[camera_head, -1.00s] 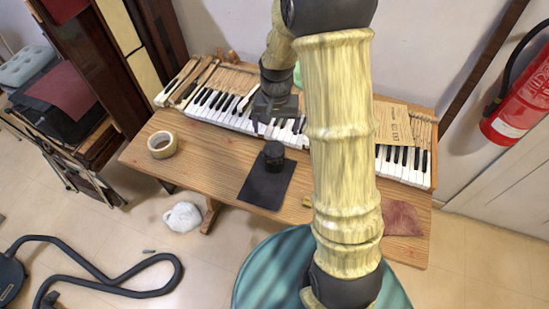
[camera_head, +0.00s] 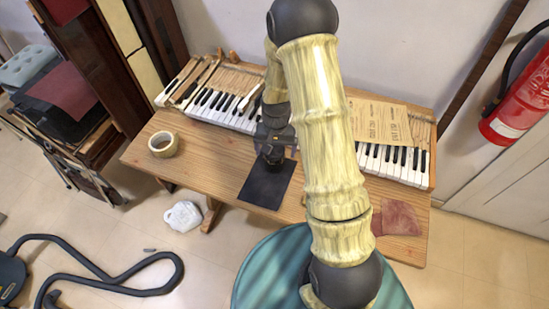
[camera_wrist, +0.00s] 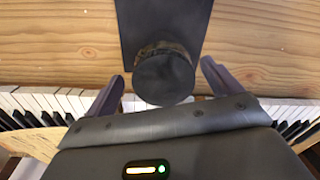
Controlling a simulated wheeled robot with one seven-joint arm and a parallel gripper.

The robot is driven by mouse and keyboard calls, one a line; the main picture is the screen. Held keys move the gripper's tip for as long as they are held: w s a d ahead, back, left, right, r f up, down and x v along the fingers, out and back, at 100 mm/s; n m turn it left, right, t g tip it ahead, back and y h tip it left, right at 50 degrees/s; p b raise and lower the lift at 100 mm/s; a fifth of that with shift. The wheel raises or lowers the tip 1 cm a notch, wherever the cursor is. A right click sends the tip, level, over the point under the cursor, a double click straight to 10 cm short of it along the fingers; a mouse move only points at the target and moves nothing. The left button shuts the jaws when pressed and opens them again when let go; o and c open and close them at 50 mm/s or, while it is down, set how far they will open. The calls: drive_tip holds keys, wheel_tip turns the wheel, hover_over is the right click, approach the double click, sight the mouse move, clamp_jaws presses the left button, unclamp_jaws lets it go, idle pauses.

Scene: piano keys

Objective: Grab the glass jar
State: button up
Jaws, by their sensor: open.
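The glass jar (camera_wrist: 164,76) has a round dark lid and a brownish band of side showing below it. It stands upright on a black mat (camera_wrist: 193,14) on the wooden table. In the head view the jar (camera_head: 272,155) is largely hidden by my gripper (camera_head: 274,135), which is over the mat's far end. In the wrist view my gripper (camera_wrist: 162,78) is open, with one finger on each side of the jar's lid and a visible gap on both sides. I cannot tell how far down the fingers reach.
Piano keys (camera_head: 222,108) lie along the table's back. A tape roll (camera_head: 163,144) is at the left and a reddish cloth (camera_head: 398,217) at the right. Brown paper sheets (camera_head: 380,120) lie over the keys. The table (camera_head: 208,158) is bare between tape and mat.

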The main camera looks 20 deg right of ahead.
drive_tip(key=shift+f, duration=0.1)
drive_tip(key=shift+w+a+f+p, duration=0.15)
drive_tip(key=shift+f+p, duration=0.5)
drive_tip(key=shift+f, duration=1.85)
drive_tip(key=c, duration=1.3)
drive_tip(key=shift+c, duration=0.2)
drive_tip(key=shift+r, duration=0.15)
wheel_tip(320, 180, up, 10)
drive_tip(key=shift+f+b, duration=0.1)
drive_tip(key=shift+b, duration=0.55)
